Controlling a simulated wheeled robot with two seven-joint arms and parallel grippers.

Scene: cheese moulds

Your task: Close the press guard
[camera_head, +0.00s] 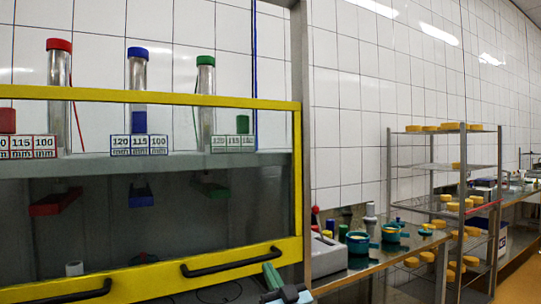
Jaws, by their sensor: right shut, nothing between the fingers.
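The press guard (297,190) is a clear panel in a yellow frame. It fills the left half of the head view, in front of the press. Its top bar crosses the press columns, and its wide bottom bar slopes down to the left. A black handle (230,262) is on the bottom bar, and a second one (62,297) is cut off at the lower left. My right gripper (285,290) is at the bottom edge, just below the right end of the nearer handle. It is shut and empty; contact with the bar cannot be told. My left gripper is out of view.
Behind the guard are red, blue and green-capped columns (137,80) with size labels. A grey post (300,140) stands at the guard's right. Further right are a bench with teal moulds (359,243) and a rack (388,185) with several yellow cheeses.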

